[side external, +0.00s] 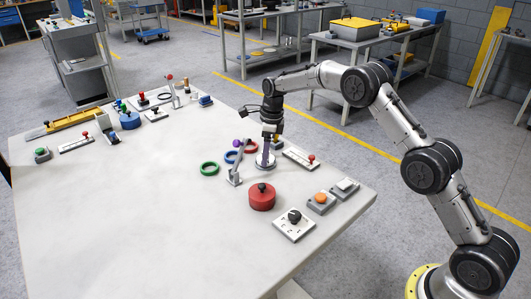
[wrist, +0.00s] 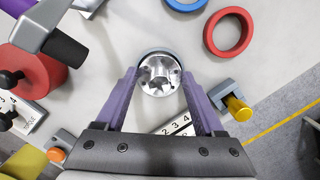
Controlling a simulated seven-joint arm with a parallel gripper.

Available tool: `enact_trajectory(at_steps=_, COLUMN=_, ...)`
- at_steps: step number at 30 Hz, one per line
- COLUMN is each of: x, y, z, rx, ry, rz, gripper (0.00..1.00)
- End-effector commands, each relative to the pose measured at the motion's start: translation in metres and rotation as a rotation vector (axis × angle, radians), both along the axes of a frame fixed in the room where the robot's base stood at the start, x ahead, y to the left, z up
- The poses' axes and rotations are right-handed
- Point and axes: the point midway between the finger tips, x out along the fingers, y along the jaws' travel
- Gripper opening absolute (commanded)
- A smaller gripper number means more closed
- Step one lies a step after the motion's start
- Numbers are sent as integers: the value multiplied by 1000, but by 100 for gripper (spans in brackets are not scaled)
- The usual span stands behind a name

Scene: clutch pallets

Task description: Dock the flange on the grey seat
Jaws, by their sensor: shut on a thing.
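The flange (wrist: 160,78) is a shiny round metal part with a recessed face, in the middle of the wrist view. My gripper (wrist: 162,74) has its two purple fingers shut on it from left and right. A grey rim (wrist: 153,51), which looks like the grey seat, shows as an arc around the flange's far side. In the side view my gripper (side external: 265,158) points straight down at a pale round base (side external: 264,165) on the table. The fingers hide most of the flange there, and I cannot tell whether it is fully seated.
Red (wrist: 228,31) and blue rings lie just beyond, with a green ring (side external: 209,169) farther left. A lever (side external: 234,176) stands close on the left, a red cylinder (side external: 262,197) in front. A slider plate (side external: 300,158) lies to the right. The table's left front is clear.

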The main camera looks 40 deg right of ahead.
Motion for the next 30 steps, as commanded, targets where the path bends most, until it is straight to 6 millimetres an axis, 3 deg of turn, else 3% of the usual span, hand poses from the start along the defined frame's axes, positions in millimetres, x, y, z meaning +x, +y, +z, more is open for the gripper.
enact_trajectory(at_steps=20, x=1, y=0, z=-8, rx=0, ry=-3, rz=0, gripper=0)
enact_trajectory(at_steps=30, x=1, y=0, z=-2, rx=0, ry=-3, rz=0, gripper=0)
